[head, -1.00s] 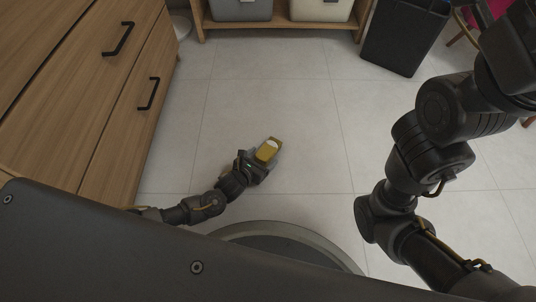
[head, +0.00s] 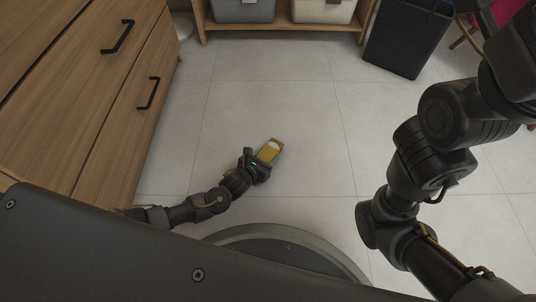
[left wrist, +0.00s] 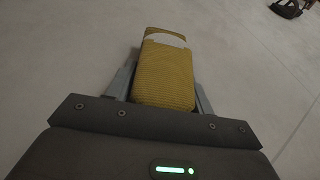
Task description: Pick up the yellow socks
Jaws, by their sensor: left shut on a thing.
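The yellow socks (head: 270,151) are a folded, ribbed mustard bundle with a white band near the far end. In the left wrist view the socks (left wrist: 164,75) sit between the two grey fingers, with a finger along each side. My left gripper (head: 263,160) is shut on the socks, low over the tiled floor. I cannot tell whether the socks touch the floor. The near end of the socks is hidden by the gripper body. My right arm shows at the right of the head view, but its gripper is not in view.
A wooden drawer cabinet (head: 110,95) with black handles stands at the left. A wooden shelf (head: 283,30) with bins is at the back, and a black bin (head: 408,40) stands at the back right. The tiled floor (head: 275,95) between is clear.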

